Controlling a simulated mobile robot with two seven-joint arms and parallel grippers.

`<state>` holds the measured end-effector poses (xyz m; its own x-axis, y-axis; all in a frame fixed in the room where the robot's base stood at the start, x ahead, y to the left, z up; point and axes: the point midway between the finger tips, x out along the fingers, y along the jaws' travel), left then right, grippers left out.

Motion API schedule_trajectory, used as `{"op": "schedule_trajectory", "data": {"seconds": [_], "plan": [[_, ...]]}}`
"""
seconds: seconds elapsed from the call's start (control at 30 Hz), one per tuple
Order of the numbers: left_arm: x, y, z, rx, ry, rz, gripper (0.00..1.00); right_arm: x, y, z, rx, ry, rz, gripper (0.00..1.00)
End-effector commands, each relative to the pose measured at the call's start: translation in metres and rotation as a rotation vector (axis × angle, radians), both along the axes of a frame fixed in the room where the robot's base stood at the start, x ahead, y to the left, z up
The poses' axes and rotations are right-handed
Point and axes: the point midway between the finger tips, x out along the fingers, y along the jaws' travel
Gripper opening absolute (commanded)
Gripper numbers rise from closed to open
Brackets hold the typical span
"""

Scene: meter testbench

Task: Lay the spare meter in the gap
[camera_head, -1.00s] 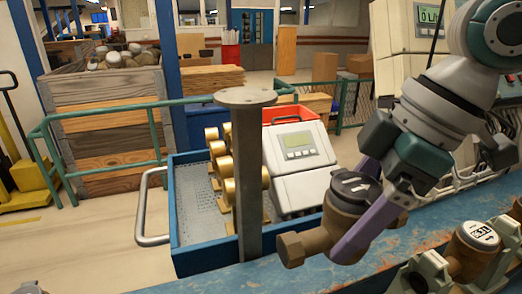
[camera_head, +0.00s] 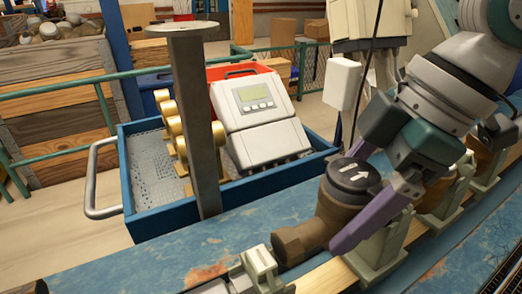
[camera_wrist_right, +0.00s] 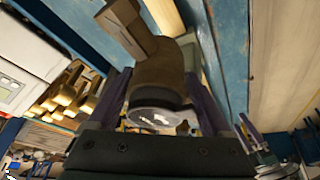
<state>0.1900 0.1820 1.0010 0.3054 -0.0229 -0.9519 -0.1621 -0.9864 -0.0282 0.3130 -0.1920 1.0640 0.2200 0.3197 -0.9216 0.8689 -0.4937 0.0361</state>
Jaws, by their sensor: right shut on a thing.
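The spare meter (camera_head: 318,222), a brown brass body with a dark round lid bearing white arrows, is held in my right gripper (camera_head: 352,200). The purple fingers are shut on either side of it. It is over the bench's wooden rail, between a pale clamp (camera_head: 260,264) at the lower left and another pale clamp (camera_head: 382,248) below the gripper. Whether it touches the rail or clamps is hidden. In the right wrist view the meter (camera_wrist_right: 158,72) sits between both fingers, its pipe end pointing up and left. My left gripper is not in view.
A blue cart (camera_head: 128,188) with brass parts and a grey instrument (camera_head: 262,118) stands behind the bench. A grey post (camera_head: 203,130) with a round top rises in front of it. Another brown meter (camera_head: 487,158) sits along the rail to the right. The worn blue bench top (camera_head: 120,262) is clear at left.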

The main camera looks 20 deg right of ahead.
Motion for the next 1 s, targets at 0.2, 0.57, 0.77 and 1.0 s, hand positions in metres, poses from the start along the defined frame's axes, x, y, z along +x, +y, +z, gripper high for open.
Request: {"op": "schedule_trajectory", "data": {"seconds": [0.2, 0.57, 0.77, 1.0], "plan": [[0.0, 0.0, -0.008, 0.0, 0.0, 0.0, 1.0, 0.001, 0.0, -0.005, 0.001, -0.006, 0.0, 0.0], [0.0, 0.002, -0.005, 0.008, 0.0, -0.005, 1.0, 0.001, 0.0, -0.004, 0.001, -0.004, -0.001, 0.0], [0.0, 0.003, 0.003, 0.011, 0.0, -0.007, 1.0, 0.001, 0.0, -0.003, 0.0, -0.007, -0.004, 0.0], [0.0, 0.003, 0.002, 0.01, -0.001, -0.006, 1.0, 0.001, 0.0, -0.005, 0.0, -0.008, -0.004, 0.0]]}}
